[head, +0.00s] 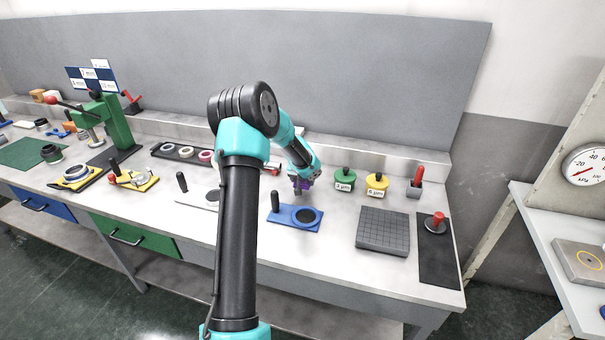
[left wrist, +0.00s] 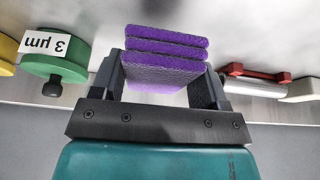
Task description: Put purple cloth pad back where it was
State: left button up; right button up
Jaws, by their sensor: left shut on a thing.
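A purple cloth pad (left wrist: 160,78) with a rough face sits between the two fingers of my left gripper (left wrist: 166,88) in the left wrist view. My left gripper is shut on it. More purple layers show behind the near face; I cannot tell whether they are separate pads. In the head view, only a small bit of the purple pad (head: 302,184) shows at the tips of my left gripper (head: 300,188), just behind the blue plate. I cannot tell whether the pad touches the bench. My right gripper is not in view.
A blue plate (head: 276,217) with a dark disc and a black post lies in front. Green (head: 345,180) and yellow (head: 377,184) jars stand to the right, with a grey grooved block (head: 382,232) nearer. A dark ring tray (head: 181,152) lies left. The arm hides part of the bench.

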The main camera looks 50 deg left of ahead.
pick_arm(q)
jog(key=w+a, duration=0.4)
jog(key=w+a+f, duration=0.1)
jog(key=w+a, duration=0.1)
jog(key=a, duration=0.1)
jog(key=shift+w+a, duration=0.1)
dwell(0.4)
jog(key=shift+w+a, duration=0.1)
jog(key=shift+a, duration=0.1)
jog(key=shift+f, duration=1.7)
jog(key=shift+f, duration=0.15)
jog(key=o, duration=0.9)
jog(key=v, duration=1.2)
jog(key=shift+d, duration=0.1)
